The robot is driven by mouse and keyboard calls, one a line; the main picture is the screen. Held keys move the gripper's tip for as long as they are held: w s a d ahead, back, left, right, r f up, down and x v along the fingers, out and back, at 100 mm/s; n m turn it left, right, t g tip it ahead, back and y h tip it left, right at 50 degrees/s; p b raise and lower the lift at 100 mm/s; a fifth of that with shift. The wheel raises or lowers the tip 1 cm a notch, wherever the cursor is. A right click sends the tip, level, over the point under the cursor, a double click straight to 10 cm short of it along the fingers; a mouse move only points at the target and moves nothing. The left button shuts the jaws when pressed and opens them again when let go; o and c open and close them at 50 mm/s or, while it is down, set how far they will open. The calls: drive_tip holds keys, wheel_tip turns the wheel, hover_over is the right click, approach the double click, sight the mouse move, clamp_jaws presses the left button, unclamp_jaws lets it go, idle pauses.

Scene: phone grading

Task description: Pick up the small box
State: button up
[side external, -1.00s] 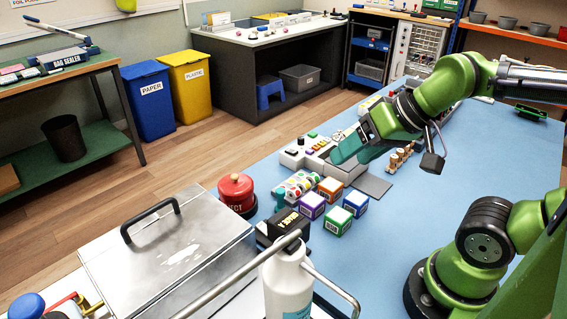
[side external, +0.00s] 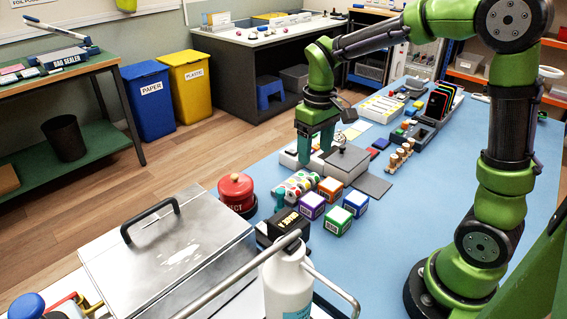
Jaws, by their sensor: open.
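Several small cube boxes with white labels sit together on the blue bench: orange (side external: 330,190), purple (side external: 311,206), green (side external: 338,221) and blue (side external: 356,203). A low grey box with a dark top (side external: 348,161) stands behind them. I cannot tell which one the task means. My gripper (side external: 315,154) points down with its teal fingers apart, just left of the grey box and behind the cubes. Its fingertips are low over the light grey station there. I cannot tell whether they touch anything, and what lies between them is partly hidden.
Left of the cubes lies a rack of coloured dots (side external: 297,186), beside a red round button (side external: 236,190). A black device (side external: 283,226), a white bottle (side external: 286,285) and a metal lidded case (side external: 165,250) are in front. Wooden pegs (side external: 400,157) stand right. Blue bench right of the cubes is clear.

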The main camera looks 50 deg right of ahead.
approach(313, 199)
drive_tip(key=shift+n, duration=0.3)
drive_tip(key=f, duration=0.5)
drive_tip(key=shift+w+d, duration=0.1)
drive_tip(key=shift+w, duration=0.25)
drive_tip(key=shift+s+f, duration=0.2)
drive_tip(key=shift+f, duration=2.6)
drive_tip(key=c, duration=0.8)
